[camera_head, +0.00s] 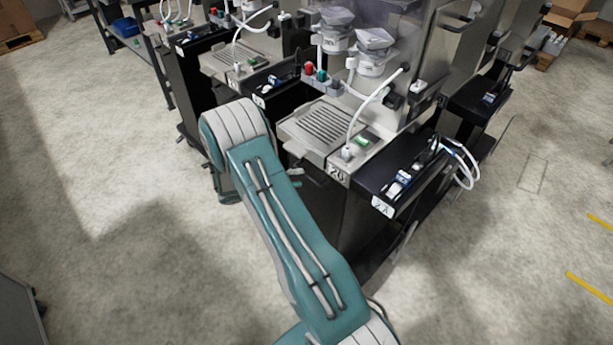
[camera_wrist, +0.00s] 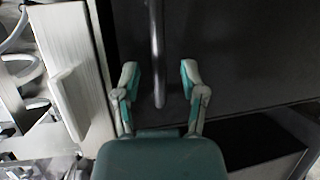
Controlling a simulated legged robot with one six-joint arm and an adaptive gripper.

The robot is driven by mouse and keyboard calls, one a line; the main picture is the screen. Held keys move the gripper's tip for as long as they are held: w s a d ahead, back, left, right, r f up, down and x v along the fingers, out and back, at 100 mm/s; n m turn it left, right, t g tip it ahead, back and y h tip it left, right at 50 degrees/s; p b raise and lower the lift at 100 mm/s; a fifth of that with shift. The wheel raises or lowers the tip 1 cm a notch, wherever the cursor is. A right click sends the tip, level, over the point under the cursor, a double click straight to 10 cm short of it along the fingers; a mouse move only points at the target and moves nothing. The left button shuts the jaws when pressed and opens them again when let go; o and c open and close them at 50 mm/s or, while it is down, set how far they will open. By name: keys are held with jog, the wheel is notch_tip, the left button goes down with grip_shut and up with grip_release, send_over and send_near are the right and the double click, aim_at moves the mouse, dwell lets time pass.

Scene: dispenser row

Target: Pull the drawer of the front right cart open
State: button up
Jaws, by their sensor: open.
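The front right cart (camera_head: 347,225) is a dark cabinet under the steel machine, with a black tray top labelled 2A; my arm covers part of its front in the head view. In the wrist view a dark flat front panel (camera_wrist: 240,50) fills the upper part, with a grey bar handle (camera_wrist: 156,35) running down from the top edge. My gripper (camera_wrist: 158,75) is open, one finger on each side of the handle's lower end. I see gaps between fingers and bar; I cannot tell how deep the bar sits. The gripper is mostly hidden in the head view.
A steel drip tray (camera_head: 322,128) and a white hose (camera_head: 362,112) sit above the cart. A similar machine and cart stand to the left, beside a metal shelf (camera_head: 150,55). The concrete floor (camera_head: 110,220) is clear at left and right front.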

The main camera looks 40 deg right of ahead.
aim_at(307, 175)
jog(key=shift+x, duration=1.65)
grip_shut()
jog(key=shift+a, duration=0.1)
jog(key=s+a, duration=0.2)
jog(key=a, duration=2.6)
jog(key=shift+s+a+f, duration=0.15)
jog(key=shift+s+a, duration=0.05)
jog(key=shift+s, duration=0.05)
grip_release()
jog(key=shift+w, duration=0.1)
